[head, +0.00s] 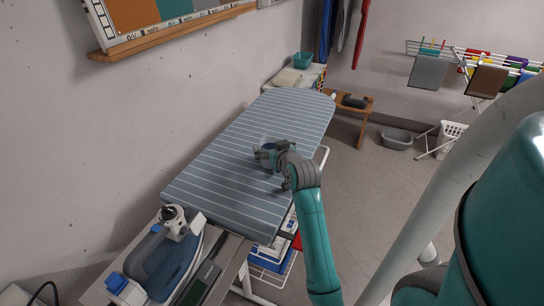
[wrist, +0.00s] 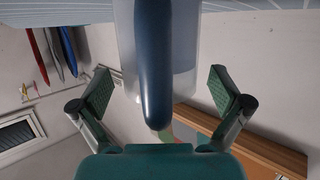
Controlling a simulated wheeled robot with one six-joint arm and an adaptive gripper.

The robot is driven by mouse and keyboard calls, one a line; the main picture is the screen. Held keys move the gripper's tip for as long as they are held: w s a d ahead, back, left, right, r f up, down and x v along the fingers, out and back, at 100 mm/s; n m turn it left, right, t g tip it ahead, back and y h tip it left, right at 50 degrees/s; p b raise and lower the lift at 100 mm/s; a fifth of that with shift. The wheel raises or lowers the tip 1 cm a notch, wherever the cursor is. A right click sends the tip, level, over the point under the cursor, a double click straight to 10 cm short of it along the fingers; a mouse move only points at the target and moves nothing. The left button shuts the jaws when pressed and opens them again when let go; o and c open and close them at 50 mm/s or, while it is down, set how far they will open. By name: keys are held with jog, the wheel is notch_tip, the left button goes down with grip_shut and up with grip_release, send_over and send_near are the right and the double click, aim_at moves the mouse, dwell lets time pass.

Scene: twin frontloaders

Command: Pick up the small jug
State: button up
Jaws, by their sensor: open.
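The small jug (wrist: 184,50) shows in the wrist view, top middle, with a clear, pale body and a dark blue handle that faces me. The handle lies between my two spread fingers, with a gap on each side. My gripper (wrist: 158,80) is open and neither finger touches the handle. In the head view my gripper (head: 262,157) is low over the striped ironing board (head: 225,165). The jug is mostly hidden there by my gripper, and its base is not clear.
An iron station (head: 165,260) stands at the near end of the board. A basket and folded cloth (head: 288,77) are past its far end. A wooden bench (head: 352,112) and grey tub (head: 396,138) stand to the right. The floor between is clear.

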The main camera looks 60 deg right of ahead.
jog(key=c, duration=1.5)
